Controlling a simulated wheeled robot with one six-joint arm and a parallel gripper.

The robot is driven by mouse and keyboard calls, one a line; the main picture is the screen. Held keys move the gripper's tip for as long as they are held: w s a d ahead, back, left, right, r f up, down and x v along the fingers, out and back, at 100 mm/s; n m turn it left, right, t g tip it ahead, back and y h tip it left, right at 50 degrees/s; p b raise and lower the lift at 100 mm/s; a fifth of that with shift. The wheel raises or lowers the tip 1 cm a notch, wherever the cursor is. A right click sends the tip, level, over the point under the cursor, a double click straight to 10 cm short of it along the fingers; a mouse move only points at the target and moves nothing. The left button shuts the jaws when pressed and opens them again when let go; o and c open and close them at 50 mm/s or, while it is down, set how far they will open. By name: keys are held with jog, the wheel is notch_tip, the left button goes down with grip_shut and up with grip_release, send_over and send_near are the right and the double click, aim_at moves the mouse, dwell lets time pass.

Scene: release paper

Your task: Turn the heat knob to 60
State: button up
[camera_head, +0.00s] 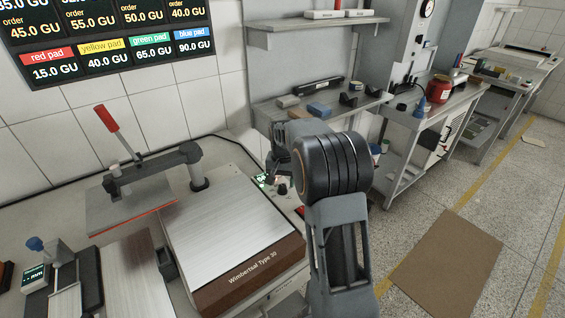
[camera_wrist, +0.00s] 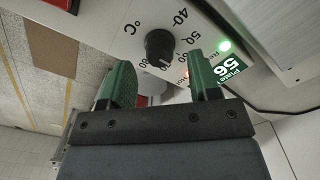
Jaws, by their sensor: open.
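The heat knob (camera_wrist: 159,45) is round and black, on a pale panel with a printed °C scale. In the wrist view 40 and 50 read clearly; the marks nearer my gripper are partly hidden. A pale pointer line on the knob faces toward my gripper. A small green display (camera_wrist: 229,67) beside it reads "Plate 56"; it also shows in the head view (camera_head: 262,180). My gripper (camera_wrist: 160,60) is open, its two green fingers on either side of the knob's near edge, with no clear contact. In the head view my arm covers part of the panel.
The heat press (camera_head: 225,240) labelled "Wimbertsal Type 30" stands left of my arm. A red-handled lever (camera_head: 107,118) rises at its back left. A green light (camera_wrist: 225,45) glows near the display. Shelves (camera_head: 320,100) stand behind; open floor lies right.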

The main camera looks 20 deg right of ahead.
aim_at(282, 185)
notch_tip(282, 185, up, 12)
jog(key=shift+f, duration=0.15)
dwell(0.7)
